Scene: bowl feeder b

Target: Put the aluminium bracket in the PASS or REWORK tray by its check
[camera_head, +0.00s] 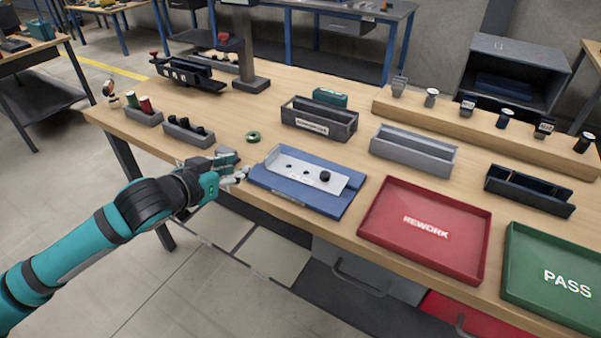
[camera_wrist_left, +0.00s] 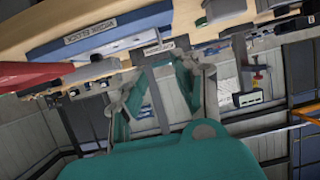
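The aluminium bracket (camera_head: 282,160) is a silver plate with a raised far edge and dark holes, lying on a blue fixture (camera_head: 330,208). A black round plug (camera_head: 325,176) stands at its right part; I cannot tell how deep it sits. My left gripper (camera_head: 241,166) is at the fixture's left edge, beside the bracket and apart from it. The red REWORK tray (camera_head: 400,243) and green PASS tray (camera_head: 530,294) show no parts inside. My right gripper is not in view.
A green ring (camera_head: 253,137) lies behind the gripper. Dark and grey bins (camera_head: 412,152) stand behind the fixture and trays. Small racks (camera_head: 188,133) stand at the left, and a wooden shelf (camera_head: 455,122) with several small parts runs along the back.

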